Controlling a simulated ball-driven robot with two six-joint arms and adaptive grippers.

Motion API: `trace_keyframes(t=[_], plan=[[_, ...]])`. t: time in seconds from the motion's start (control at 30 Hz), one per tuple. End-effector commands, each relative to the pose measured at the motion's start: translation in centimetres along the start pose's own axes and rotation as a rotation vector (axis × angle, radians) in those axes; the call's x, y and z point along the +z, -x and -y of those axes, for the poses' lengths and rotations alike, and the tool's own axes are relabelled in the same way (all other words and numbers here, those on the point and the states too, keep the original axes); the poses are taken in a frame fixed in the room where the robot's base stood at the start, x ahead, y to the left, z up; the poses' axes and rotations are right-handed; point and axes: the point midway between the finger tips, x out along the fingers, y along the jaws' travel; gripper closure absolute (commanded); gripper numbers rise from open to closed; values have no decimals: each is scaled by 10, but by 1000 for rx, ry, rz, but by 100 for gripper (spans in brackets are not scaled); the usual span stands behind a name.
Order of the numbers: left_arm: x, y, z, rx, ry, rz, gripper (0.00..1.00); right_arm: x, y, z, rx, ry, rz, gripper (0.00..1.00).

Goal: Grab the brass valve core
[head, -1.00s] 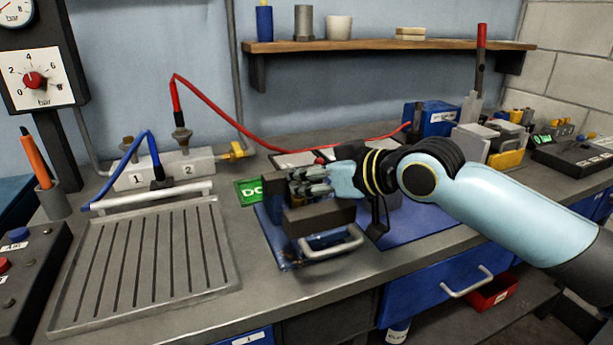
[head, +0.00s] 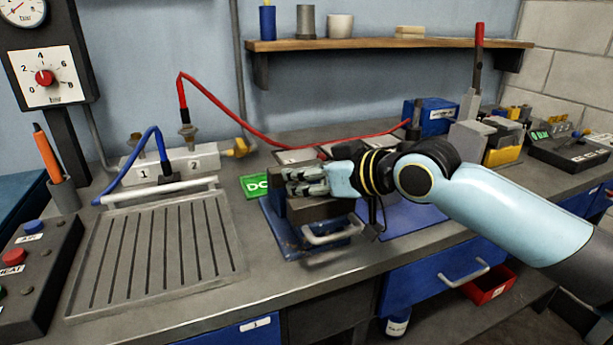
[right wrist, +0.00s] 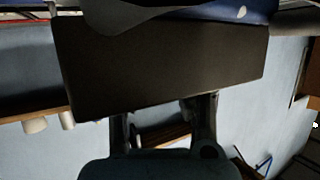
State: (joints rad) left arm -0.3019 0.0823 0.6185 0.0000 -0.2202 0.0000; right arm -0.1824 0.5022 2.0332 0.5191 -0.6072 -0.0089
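I cannot make out the brass valve core for sure in either view. A brass-coloured fitting (head: 237,148) sits at the right end of the grey manifold marked 1 and 2. My right gripper (head: 288,181) reaches left, level with the top of a dark block (head: 322,210) on a blue base. My left gripper is not in view.
The grey manifold (head: 176,166) with red and blue hoses stands at the back left, behind a slotted drain tray (head: 240,262). A green plate (head: 255,186) lies beside the blue base. A blue box (head: 432,115) and a grey holder stand at the back right. A shelf (head: 390,44) hangs above.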

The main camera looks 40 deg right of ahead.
Motion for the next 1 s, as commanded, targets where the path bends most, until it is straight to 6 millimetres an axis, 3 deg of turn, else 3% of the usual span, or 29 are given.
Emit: trace_keyframes(t=[0.1, 0.5, 0.83, 1.0], plan=[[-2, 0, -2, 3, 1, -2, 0, 2, 0, 0, 1, 4, 4, 52], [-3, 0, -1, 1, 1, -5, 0, 3, 4, -1, 2, 8, 8, 52], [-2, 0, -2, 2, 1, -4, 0, 3, 54, 0, -2, 15, 8, 52], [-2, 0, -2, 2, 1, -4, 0, 2, 69, -2, 5, 11, 5, 52]])
